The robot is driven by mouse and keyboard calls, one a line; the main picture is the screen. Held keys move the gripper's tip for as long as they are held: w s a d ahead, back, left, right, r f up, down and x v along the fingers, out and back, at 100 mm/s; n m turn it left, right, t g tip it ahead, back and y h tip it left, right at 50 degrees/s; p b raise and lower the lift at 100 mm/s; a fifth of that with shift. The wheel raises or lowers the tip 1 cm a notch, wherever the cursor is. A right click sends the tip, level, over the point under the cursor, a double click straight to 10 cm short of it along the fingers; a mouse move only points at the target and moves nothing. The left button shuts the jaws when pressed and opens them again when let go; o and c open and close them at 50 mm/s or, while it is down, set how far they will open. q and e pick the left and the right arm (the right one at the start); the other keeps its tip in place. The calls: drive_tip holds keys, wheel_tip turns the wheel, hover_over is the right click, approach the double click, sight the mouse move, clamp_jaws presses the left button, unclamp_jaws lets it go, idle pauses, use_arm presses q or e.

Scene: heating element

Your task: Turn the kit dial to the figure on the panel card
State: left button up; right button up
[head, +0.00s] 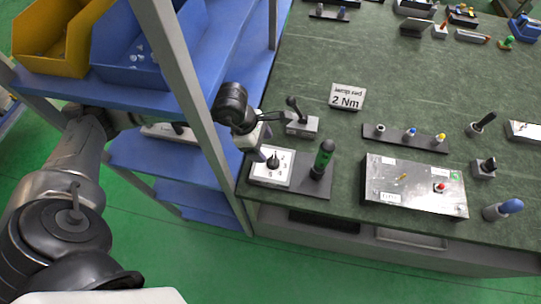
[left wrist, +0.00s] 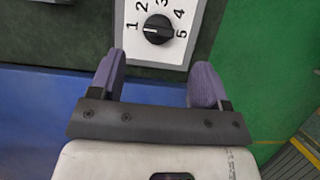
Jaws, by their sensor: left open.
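The kit dial (head: 273,162) is a black knob on a white plate at the table's left front corner. In the left wrist view the dial (left wrist: 158,30) shows figures 1 to 5 around it, and its white mark points left, towards the 1. A white card (head: 347,97) on the table reads 2 Nm; its smaller upper line is unclear. My left gripper (head: 262,149) is just beside the dial in the head view. In the left wrist view its purple fingers (left wrist: 157,80) are open and empty, with the knob ahead of their tips, not between them. My right gripper is out of view.
A silver panel box (head: 415,188) lies to the right. A blue shelf rack (head: 185,85) flanks my left arm.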

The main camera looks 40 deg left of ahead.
sight(272, 159)
use_arm(q)
drive_tip(key=shift+b+x, duration=0.3)
drive_tip(key=shift+x, duration=3.25)
drive_tip(key=shift+a, duration=0.2)
drive_tip(key=shift+c, duration=0.5)
drive_tip(key=c, duration=0.8)
drive_tip(key=shift+w+f+m+g+b, duration=0.15)
drive_tip(key=shift+m+g+b, duration=0.25)
drive_tip(key=shift+m+b, duration=0.75)
drive_tip(key=m+g+b, duration=0.1)
drive_tip(key=m+b, duration=0.1)
drive_tip(key=m, duration=0.1)
drive_tip(key=shift+h, duration=0.3)
drive_tip(key=shift+w+m+g+b, duration=0.1)
drive_tip(key=shift+m+g+b, duration=0.65)
drive_tip(key=shift+m, duration=0.5)
drive_tip(key=shift+m+b, duration=0.35)
drive_tip(key=shift+m, duration=0.15)
drive_tip(key=shift+r, duration=0.2)
